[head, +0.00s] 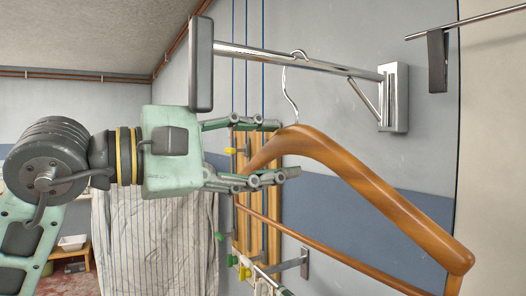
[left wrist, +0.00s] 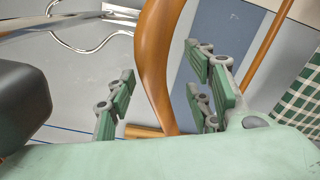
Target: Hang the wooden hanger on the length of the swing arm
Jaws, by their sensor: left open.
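The wooden hanger (head: 345,164) is at the centre right in the head view, with its metal hook (head: 289,92) upward. The hook's curve passes over the chrome rod of the swing arm (head: 335,68); I cannot tell whether it bears the hanger's weight. The swing arm has a dark end plate and a wall bracket. My left gripper (head: 288,147) is open at the hanger's left shoulder, just below the hook. In the left wrist view, the hanger's wood (left wrist: 157,65) passes between the spread fingers (left wrist: 160,95). My right gripper is in neither view.
A striped cloth (head: 150,245) hangs below my left gripper. A wooden rack (head: 273,225) is on the wall behind the hanger. Another rail with a dark end (head: 437,62) is at the upper right. Green checked cloth (left wrist: 302,95) shows at the wrist view's right edge.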

